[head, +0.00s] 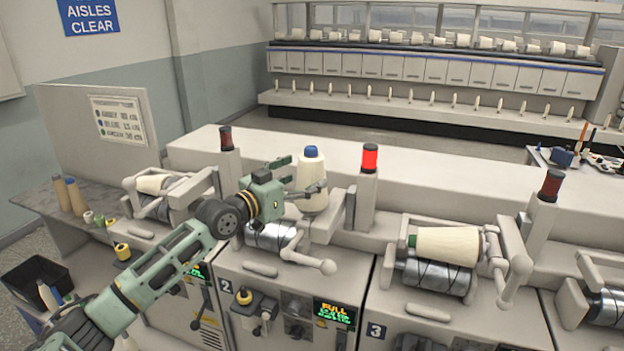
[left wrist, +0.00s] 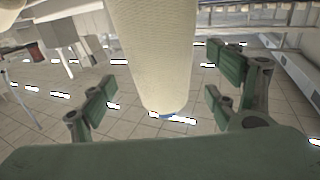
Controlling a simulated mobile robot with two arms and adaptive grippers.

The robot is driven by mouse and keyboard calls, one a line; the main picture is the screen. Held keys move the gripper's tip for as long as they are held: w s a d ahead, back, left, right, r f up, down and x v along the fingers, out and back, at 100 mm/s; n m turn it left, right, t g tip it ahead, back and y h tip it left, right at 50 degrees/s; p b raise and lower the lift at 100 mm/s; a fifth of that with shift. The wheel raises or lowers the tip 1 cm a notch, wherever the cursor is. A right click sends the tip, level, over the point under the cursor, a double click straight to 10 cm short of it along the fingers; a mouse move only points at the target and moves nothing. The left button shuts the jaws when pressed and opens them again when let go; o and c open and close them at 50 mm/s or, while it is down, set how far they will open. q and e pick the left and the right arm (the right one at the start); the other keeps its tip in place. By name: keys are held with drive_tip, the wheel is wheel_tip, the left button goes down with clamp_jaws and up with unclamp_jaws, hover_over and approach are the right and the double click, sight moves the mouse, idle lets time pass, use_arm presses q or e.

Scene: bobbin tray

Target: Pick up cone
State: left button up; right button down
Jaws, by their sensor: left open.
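The cream yarn cone with a blue tip (head: 312,172) stands upright above the winding drum at station 2. It also shows in the left wrist view (left wrist: 156,55), large and close, with its blue tip toward the bottom of that picture. My left gripper (head: 297,176) is at the cone's left side in the head view, open, with one finger across the front of the cone. In the left wrist view the left gripper's green finger pads (left wrist: 165,85) stand apart on either side of the cone, with visible gaps. My right gripper is not in view.
A red lamp (head: 370,159) is lit on the post right of the cone. Another cream cone (head: 447,246) lies on its side at station 3, and one more (head: 157,184) lies at the left station. A black bin (head: 38,283) is at lower left.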

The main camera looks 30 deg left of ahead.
use_arm(q)
drive_tip(key=shift+w+d+r+p, duration=0.1)
drive_tip(key=shift+w+r+p, duration=0.1)
drive_tip(key=shift+w, duration=0.4)
drive_tip(key=shift+w+r+p, duration=0.1)
drive_tip(key=shift+w+p, duration=0.05)
drive_tip(key=shift+w, duration=0.4)
drive_tip(key=shift+w+f, duration=0.1)
drive_tip(key=shift+w, duration=0.3)
drive_tip(key=shift+w+d+f, duration=0.1)
drive_tip(key=shift+w+f, duration=0.05)
drive_tip(key=shift+w, duration=0.1)
drive_tip(key=shift+s, duration=0.1)
drive_tip(key=c, duration=1.5)
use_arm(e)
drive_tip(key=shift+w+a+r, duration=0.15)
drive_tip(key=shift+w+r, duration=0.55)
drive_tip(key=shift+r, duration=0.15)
